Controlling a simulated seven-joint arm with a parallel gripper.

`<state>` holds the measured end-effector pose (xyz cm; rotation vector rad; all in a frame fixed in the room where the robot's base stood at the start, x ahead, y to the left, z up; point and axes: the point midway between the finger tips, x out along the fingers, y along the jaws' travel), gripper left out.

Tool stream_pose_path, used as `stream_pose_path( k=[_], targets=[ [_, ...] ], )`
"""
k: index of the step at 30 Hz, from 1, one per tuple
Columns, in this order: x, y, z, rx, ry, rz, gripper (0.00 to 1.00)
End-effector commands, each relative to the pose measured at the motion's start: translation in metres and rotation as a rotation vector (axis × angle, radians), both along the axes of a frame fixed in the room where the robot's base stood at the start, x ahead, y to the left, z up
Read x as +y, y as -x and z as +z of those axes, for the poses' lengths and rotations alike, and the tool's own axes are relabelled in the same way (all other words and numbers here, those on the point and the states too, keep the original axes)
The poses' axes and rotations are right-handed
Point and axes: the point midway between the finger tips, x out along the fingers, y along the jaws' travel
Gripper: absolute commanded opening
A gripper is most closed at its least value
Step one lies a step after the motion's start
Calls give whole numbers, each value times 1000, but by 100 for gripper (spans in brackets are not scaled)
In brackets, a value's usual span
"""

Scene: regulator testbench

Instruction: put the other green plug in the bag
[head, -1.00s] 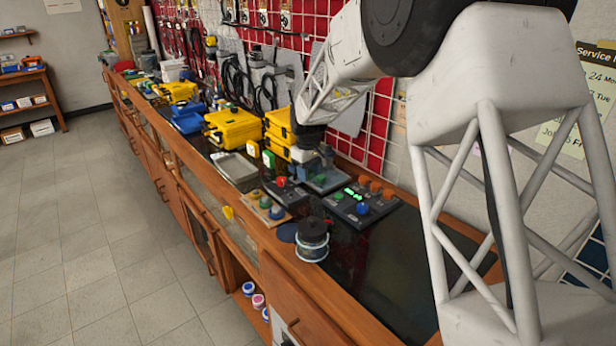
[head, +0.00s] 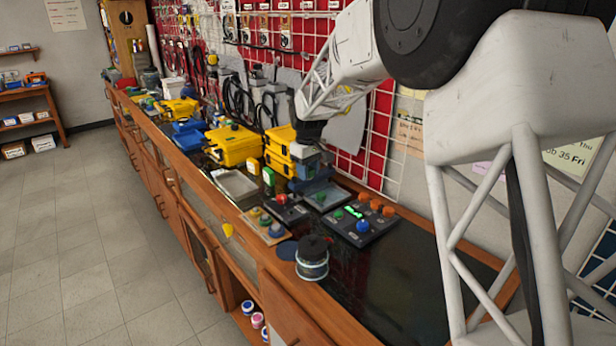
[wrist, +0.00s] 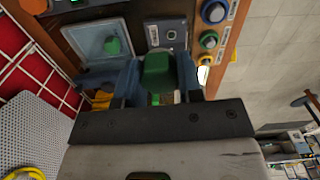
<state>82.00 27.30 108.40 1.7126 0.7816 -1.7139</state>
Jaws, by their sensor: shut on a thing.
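My gripper (wrist: 158,80) is shut on a green plug (wrist: 157,72), which sits between the blue-grey fingers in the wrist view. In the head view my gripper (head: 308,172) hangs above the bench near the stacked yellow cases, and the held plug cannot be made out there. A clear flat bag (wrist: 88,32) lies on the bench beyond the fingers in the wrist view, with another green plug (wrist: 113,46) on or in it. The bag (head: 328,199) also shows in the head view, just below and right of my gripper.
A dark box with a red knob (head: 282,198), a board of coloured knobs (head: 264,238) and a control panel (head: 375,236) stand near the bag. A black-lidded jar (head: 312,262) stands at the front edge. The dark bench top is clear at right.

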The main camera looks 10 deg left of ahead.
Motion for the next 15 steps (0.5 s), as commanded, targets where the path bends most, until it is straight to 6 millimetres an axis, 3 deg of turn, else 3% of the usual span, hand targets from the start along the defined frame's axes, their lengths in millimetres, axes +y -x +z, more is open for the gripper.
stream_pose_path(
  k=[6, 15],
  targets=[
    [0, 0, 12, -1, -1, 0, 12],
    [0, 0, 13, -1, -1, 0, 12]
  ],
)
